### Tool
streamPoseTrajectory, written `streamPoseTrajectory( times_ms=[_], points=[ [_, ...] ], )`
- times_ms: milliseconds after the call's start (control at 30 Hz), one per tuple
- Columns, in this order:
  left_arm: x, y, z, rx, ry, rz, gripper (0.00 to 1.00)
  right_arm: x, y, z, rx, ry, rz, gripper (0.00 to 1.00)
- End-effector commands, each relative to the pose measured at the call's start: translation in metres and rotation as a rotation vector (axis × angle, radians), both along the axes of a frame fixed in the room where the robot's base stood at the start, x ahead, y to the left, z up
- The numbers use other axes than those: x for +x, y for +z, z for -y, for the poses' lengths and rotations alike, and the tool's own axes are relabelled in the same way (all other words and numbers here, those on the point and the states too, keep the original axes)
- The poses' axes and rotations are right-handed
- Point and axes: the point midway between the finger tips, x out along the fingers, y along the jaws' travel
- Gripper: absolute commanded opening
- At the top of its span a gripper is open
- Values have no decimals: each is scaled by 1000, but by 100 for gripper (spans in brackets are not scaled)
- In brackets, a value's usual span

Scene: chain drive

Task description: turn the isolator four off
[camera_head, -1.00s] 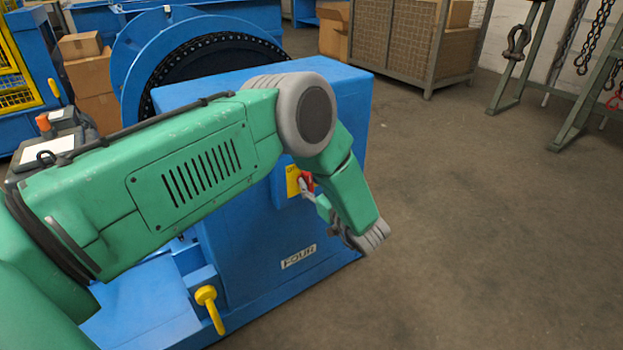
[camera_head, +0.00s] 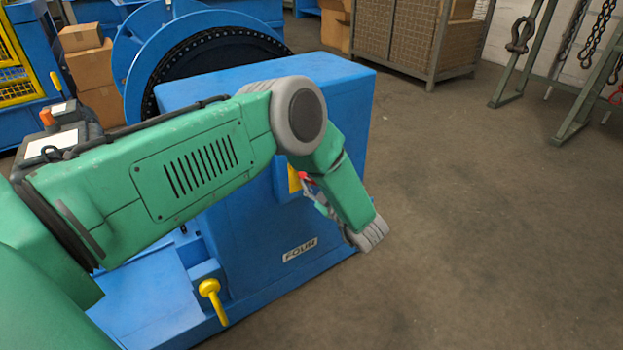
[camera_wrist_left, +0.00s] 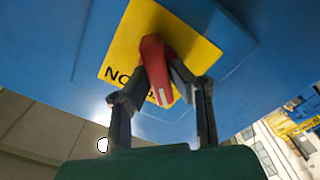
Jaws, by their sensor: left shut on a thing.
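The isolator is a red handle (camera_wrist_left: 156,70) on a yellow plate (camera_wrist_left: 188,42) with partly hidden black lettering, fixed to the blue drive housing (camera_head: 240,235) marked FOUR (camera_head: 299,250). In the left wrist view, my left gripper (camera_wrist_left: 163,82) has its two dark fingers on either side of the red handle and is shut on it. The handle stands a little tilted in that view. In the head view, my left arm hides most of the isolator; only a bit of the yellow plate (camera_head: 294,180) and red shows beside the wrist. My right gripper is not in view.
A large blue chain wheel (camera_head: 150,60) stands behind the housing. A yellow lever (camera_head: 212,297) sticks out low on the housing's left side. Cardboard boxes (camera_head: 95,75), a mesh crate (camera_head: 400,35) and a chain rack (camera_head: 570,110) stand farther back. The floor at right is clear.

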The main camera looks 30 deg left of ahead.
Motion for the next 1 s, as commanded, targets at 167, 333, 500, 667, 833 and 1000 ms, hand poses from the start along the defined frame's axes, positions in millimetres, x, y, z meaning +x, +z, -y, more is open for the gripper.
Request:
streamPoseTrajectory(
  times_ms=[167, 333, 500, 667, 833, 1000],
  points=[
    [1, -2, 0, -10, -4, 11, 0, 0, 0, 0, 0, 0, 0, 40],
    [1, -2, 0, -10, -4, 12, 0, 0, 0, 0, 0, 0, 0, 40],
    [1, -2, 0, -10, -4, 12, 23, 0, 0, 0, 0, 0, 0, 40],
    [0, -1, 0, -8, -2, 13, 36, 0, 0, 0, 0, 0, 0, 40],
    [0, 1, 1, -6, -1, 14, 36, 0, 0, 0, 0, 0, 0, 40],
    [-5, 1, 13, -6, -3, 14, 36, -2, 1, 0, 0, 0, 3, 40]
  ],
)
